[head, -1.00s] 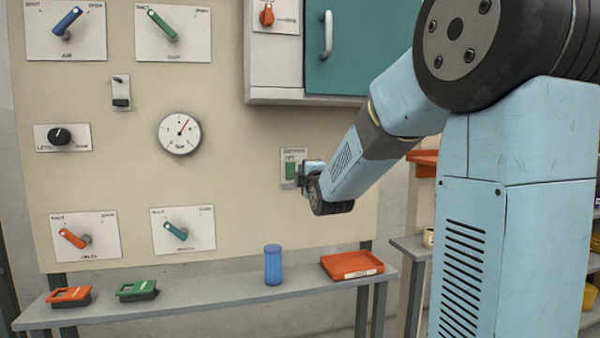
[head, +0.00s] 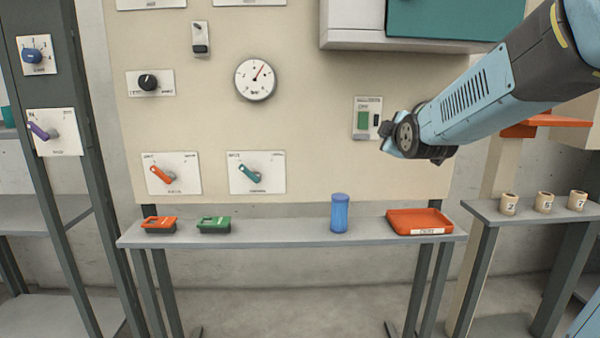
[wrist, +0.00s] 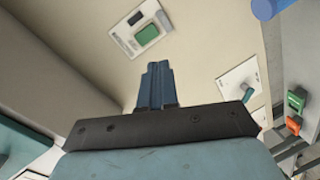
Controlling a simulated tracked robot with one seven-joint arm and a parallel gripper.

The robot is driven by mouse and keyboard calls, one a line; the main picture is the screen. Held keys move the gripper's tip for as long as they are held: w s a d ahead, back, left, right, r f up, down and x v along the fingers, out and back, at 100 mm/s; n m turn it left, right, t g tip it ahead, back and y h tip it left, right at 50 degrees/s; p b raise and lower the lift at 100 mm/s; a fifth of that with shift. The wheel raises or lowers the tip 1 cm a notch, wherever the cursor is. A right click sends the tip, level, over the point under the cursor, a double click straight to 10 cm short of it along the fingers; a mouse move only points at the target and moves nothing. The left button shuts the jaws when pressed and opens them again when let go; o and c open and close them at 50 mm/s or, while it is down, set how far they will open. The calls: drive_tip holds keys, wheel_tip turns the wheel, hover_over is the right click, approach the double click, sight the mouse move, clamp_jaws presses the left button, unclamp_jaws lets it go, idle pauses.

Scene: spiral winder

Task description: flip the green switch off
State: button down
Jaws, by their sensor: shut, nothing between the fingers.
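The green switch (head: 363,119) is a green rocker on a pale plate with a small dark window beside it, on the beige wall panel. It also shows in the wrist view (wrist: 147,34), upper left of my fingers. I cannot tell which way the rocker is tipped. My gripper (head: 385,130) is just right of the switch plate in the head view, its fingers partly hidden by the wrist. In the wrist view my fingers (wrist: 155,85) are together and empty, with a visible gap between their tips and the switch.
A shelf (head: 290,236) below the panel holds a blue cylinder (head: 340,212), an orange tray (head: 420,221), and an orange (head: 158,225) and a green item (head: 214,225). A gauge (head: 255,79) and lever plates are left of the switch. A cabinet (head: 350,25) overhangs above.

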drive_tip(key=s+f+m+g, duration=0.3)
drive_tip(key=s+m, duration=0.1)
drive_tip(key=s, duration=0.6)
drive_tip(key=s+a+f+m+g, duration=0.1)
drive_tip(key=s+f+m+g, duration=0.3)
drive_tip(key=s, duration=0.6)
drive_tip(key=s+f+m+g, duration=0.3)
drive_tip(key=s+m, duration=0.2)
drive_tip(key=s, duration=0.5)
drive_tip(key=shift+a+f, duration=0.35)
